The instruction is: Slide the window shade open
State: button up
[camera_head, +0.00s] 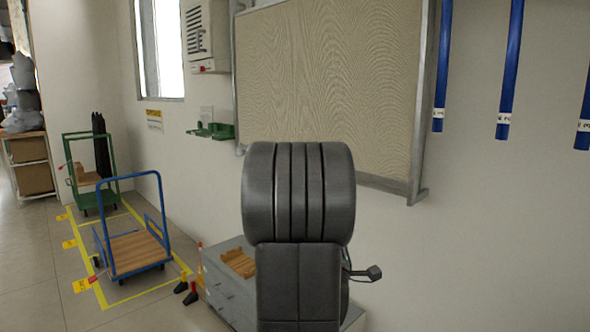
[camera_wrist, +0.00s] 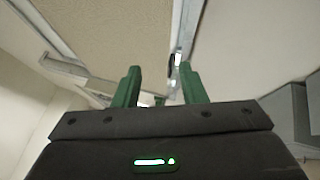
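The shade appears to be the large beige panel (camera_head: 325,70) with a wavy grain, in a grey frame on the wall. It covers the whole framed area that I can see. In the wrist view, the beige panel (camera_wrist: 110,35) fills the upper middle, with its grey frame edge to the right. My gripper (camera_wrist: 160,72) has two green fingers, apart, with nothing clearly held between them. A small dark part shows by the frame edge near the right fingertip; I cannot tell what it is or whether they touch. My arm hides the gripper in the head view.
Blue rods (camera_head: 511,70) hang on the wall at the right. A grey cabinet (camera_head: 228,290) with a wooden tray (camera_head: 238,263) stands low, partly behind my arm. A green bracket (camera_head: 212,130) is on the wall. A blue cart (camera_head: 135,252) and a green cart (camera_head: 95,198) stand left.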

aim_at(345, 71)
jog(key=i+l+u, duration=0.35)
jog(key=i, duration=0.3)
jog(key=i+l+u, duration=0.4)
jog(key=i+l, duration=0.2)
jog(key=l, duration=0.1)
